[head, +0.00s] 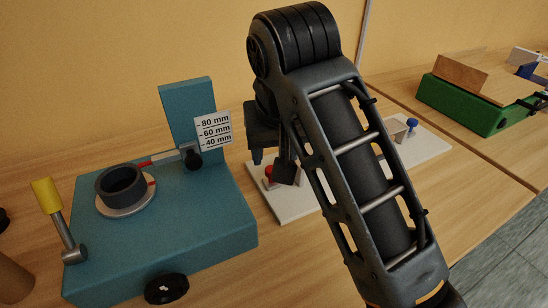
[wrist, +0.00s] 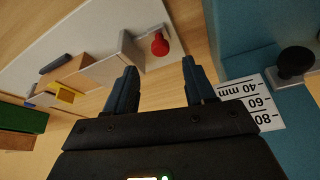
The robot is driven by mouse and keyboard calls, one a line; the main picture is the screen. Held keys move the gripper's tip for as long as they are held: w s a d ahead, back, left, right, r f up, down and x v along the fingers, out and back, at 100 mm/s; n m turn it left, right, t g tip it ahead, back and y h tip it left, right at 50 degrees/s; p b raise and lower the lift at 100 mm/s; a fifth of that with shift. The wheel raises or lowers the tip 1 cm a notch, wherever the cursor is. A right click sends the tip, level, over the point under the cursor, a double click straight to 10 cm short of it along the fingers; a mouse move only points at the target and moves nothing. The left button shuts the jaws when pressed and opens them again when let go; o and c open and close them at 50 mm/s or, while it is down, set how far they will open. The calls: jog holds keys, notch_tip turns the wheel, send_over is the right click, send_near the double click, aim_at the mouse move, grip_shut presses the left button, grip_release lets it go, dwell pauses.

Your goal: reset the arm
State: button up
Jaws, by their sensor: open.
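My arm reaches up and bends down in the head view, with my gripper (head: 270,164) hanging between the teal machine (head: 215,228) and the white board (head: 300,205). In the wrist view my gripper (wrist: 160,68) has its two fingers apart with nothing between them. A red knob (wrist: 160,44) on the white board shows just beyond the fingertips. The same red knob (head: 268,172) is partly hidden behind my gripper in the head view. My forearm hides the middle of the white board.
The teal machine carries a dark ring (head: 121,184), a yellow-handled lever (head: 47,195), a black knob (head: 166,289) and a scale label (head: 213,130). A blue knob (head: 412,123) stands on the board's far side. A green box (head: 465,104) stands at the right.

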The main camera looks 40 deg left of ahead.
jog(key=shift+v, duration=0.85)
